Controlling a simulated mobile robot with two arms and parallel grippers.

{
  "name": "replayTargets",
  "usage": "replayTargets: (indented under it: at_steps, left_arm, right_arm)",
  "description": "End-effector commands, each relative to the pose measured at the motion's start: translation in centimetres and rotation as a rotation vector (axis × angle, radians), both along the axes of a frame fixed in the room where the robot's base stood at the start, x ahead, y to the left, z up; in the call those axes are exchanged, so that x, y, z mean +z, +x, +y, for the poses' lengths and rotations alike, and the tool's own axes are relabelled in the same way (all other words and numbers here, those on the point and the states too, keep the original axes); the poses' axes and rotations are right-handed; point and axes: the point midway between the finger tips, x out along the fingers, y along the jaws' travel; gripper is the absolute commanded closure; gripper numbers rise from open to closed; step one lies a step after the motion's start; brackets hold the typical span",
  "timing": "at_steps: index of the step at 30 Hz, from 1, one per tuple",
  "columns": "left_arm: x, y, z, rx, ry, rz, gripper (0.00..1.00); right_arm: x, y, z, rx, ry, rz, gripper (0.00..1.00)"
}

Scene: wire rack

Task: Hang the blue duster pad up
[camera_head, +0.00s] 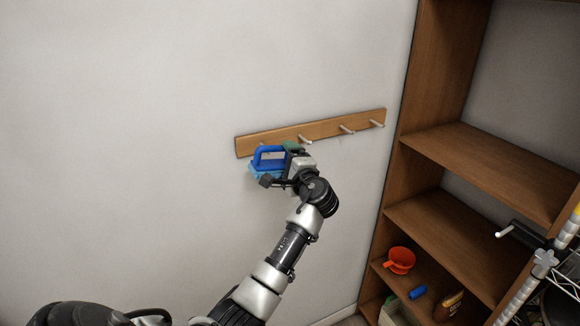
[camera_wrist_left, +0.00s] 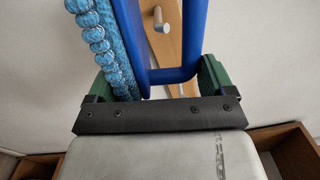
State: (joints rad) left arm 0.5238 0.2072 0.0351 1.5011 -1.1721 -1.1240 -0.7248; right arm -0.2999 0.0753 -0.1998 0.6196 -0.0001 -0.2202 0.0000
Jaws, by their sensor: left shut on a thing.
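The blue duster pad (camera_head: 266,155) has a dark blue handle loop and a light blue fluffy pad. It is up against the wooden peg rail (camera_head: 322,130) on the wall, near the rail's left end. My left gripper (camera_head: 287,158) is shut on it from the right. In the left wrist view, the duster pad (camera_wrist_left: 150,76) lies between the green fingertips of my gripper (camera_wrist_left: 158,82). A pale peg (camera_wrist_left: 162,20) shows within the handle's opening; I cannot tell whether it passes through. My right gripper is not in view.
Further pegs (camera_head: 346,129) on the rail to the right are bare. A brown shelf unit (camera_head: 395,180) stands right, holding an orange cup (camera_head: 400,260), a small blue item (camera_head: 417,291) and a bottle (camera_head: 448,306). The wall to the left is clear.

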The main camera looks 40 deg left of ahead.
Motion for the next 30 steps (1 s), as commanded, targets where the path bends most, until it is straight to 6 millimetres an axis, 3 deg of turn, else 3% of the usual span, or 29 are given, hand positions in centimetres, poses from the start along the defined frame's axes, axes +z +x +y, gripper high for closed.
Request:
replayTargets:
  at_steps: [30]
  left_arm:
    - [-1.1,2.3,4.9,0.001,0.001,-0.001,0.46]
  right_arm:
    - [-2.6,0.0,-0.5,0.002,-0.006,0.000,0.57]
